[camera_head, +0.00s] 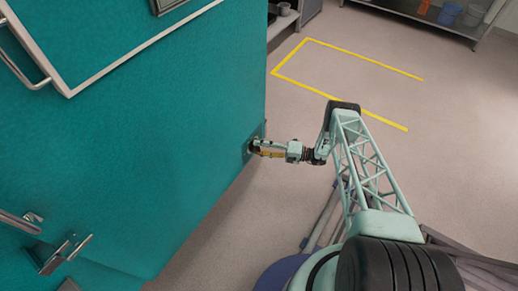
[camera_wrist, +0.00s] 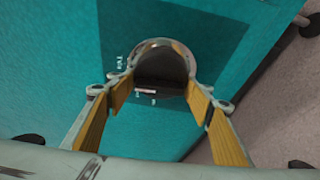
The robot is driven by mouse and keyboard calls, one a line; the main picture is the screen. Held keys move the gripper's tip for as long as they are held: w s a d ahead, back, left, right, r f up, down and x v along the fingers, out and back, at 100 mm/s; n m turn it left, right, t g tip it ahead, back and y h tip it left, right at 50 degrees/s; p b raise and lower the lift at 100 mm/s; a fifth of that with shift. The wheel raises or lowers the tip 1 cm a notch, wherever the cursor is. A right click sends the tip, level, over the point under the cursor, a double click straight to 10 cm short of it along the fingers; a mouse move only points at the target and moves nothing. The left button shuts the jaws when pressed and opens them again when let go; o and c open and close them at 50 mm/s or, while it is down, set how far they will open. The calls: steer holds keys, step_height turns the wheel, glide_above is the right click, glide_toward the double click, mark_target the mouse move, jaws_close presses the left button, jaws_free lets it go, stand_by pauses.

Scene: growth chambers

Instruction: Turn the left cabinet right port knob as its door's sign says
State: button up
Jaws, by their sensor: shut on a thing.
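The port knob (camera_wrist: 162,68) is a dark round knob with a metal rim on the teal cabinet face. In the wrist view it sits between the two orange-padded fingers of my gripper (camera_wrist: 160,80), which are shut on it. A darker panel with small white lettering, too blurred to read, lies behind it. In the head view my gripper (camera_head: 256,147) reaches left to the cabinet's lower right edge, and the knob is mostly hidden there. The teal cabinet (camera_head: 180,130) fills the left side. No door sign is readable.
A framed panel (camera_head: 68,92) with a metal handle is at the upper left of the cabinet, and metal latches (camera_head: 62,254) are at the lower left. Yellow floor lines (camera_head: 340,95) mark open floor to the right. A shelf (camera_head: 440,15) stands at the back right.

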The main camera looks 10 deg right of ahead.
steer(key=shift+m, duration=0.4)
steer(key=o, duration=0.6)
steer(key=shift+a, duration=0.1)
steer(key=shift+o, duration=0.2)
steer(key=shift+d, duration=0.2)
steer(key=v, duration=1.1)
steer(key=shift+s+d+f, duration=0.2)
steer(key=shift+d, duration=0.1)
steer(key=shift+r, duration=0.15)
